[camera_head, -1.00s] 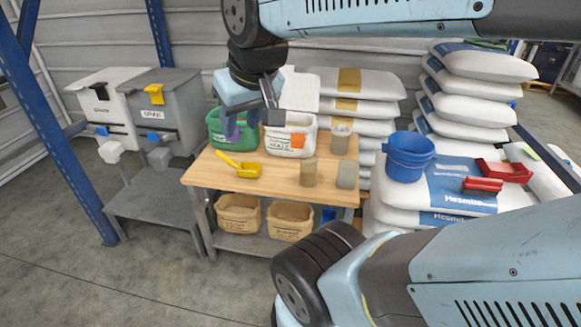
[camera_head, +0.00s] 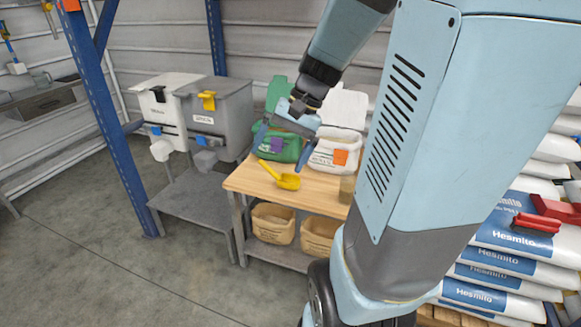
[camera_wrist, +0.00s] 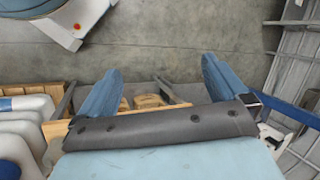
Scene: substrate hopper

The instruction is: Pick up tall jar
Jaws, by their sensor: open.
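My gripper (camera_head: 281,150) is open and empty. In the head view it hangs in front of the green and white bins at the back of the wooden workbench (camera_head: 238,186). In the wrist view its two blue fingers (camera_wrist: 160,68) are spread wide with nothing between them. A jar with brownish contents (camera_head: 347,188) stands on the bench, to the right of the gripper. My arm covers most of it, so I cannot tell whether it is the tall jar. Any other jars on the bench are hidden behind my arm. No jar is clear in the wrist view.
A yellow scoop (camera_head: 285,180) lies on the bench. Behind are a green bin (camera_head: 279,149) and a white bin (camera_head: 335,152). Tan bins (camera_head: 272,223) sit on the lower shelf. Grey and white hoppers (camera_head: 222,112) stand left. Stacked sacks (camera_head: 505,265) are at right. The floor at left is clear.

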